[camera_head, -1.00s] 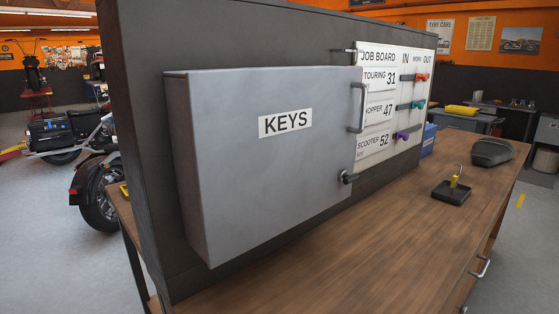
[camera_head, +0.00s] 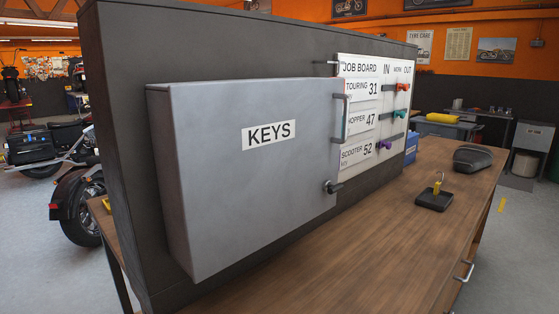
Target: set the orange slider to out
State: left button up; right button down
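The orange slider (camera_head: 403,87) is on the top row of the white job board (camera_head: 361,85), on the dark panel behind the bench. It sits towards the right part of its dark track, under the heading words IN, WORK and OUT. Its exact stop is too small to tell. A teal slider (camera_head: 399,114) is on the row below, and a purple slider (camera_head: 385,145) is on the lowest row, further left. The grey key cabinet (camera_head: 240,190) stands out in front of the board's left side. Neither of my grippers shows in the head view.
The wooden bench (camera_head: 390,240) runs below the panel. A black tray with a yellow upright piece (camera_head: 434,198), a dark seat-like object (camera_head: 474,158) and a blue box (camera_head: 411,146) are on it. The cabinet's handle (camera_head: 341,118) and latch (camera_head: 333,187) stick out.

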aim_at(405, 89)
jog(key=k+l, duration=0.1)
jog(key=l, duration=0.3)
jog(key=k+l, duration=0.15)
jog(key=l, duration=0.3)
jog(key=i+l, duration=0.1)
jog(key=l, duration=0.3)
jog(key=i+l, duration=0.1)
jog(key=l, duration=0.3)
jog(key=i+l, duration=0.1)
jog(key=l, duration=0.25)
jog(key=l+z, duration=0.1)
jog(key=l, duration=0.3)
jog(key=i, duration=0.95)
jog(key=l+u, duration=0.5)
jog(key=k+l, duration=0.05)
jog(key=l, duration=0.05)
